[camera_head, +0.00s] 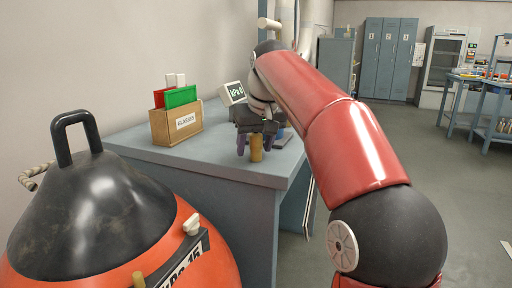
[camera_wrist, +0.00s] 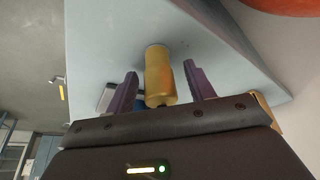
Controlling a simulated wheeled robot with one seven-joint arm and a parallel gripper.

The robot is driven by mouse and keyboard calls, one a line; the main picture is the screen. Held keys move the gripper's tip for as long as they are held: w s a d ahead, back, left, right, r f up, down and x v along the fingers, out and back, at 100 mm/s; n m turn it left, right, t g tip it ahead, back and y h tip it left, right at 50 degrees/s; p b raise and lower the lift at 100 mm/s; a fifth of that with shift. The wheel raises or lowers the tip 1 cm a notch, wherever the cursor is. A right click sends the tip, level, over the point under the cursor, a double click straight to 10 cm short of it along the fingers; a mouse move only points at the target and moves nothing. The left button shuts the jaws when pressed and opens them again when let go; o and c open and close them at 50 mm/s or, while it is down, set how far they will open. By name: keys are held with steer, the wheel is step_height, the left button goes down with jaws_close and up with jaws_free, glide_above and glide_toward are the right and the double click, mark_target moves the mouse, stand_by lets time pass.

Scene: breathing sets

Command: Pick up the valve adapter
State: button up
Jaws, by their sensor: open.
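The valve adapter looks like a small brass-coloured cylinder (camera_head: 256,148) and stands upright on the grey-blue table near its front edge. It also shows in the wrist view (camera_wrist: 159,75), between the two purple fingers. My gripper (camera_head: 256,145) is open and points down over the table, with one finger on each side of the cylinder. In the wrist view (camera_wrist: 160,80) a gap shows between the cylinder and each finger. The cylinder's near end is close to the gripper's palm edge.
A flat object (camera_wrist: 106,98) lies beside the left finger. An orange and black vessel (camera_head: 95,215) stands at front left.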

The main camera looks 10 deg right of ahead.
steer(key=shift+c, duration=0.4)
steer(key=c, duration=1)
jaws_close()
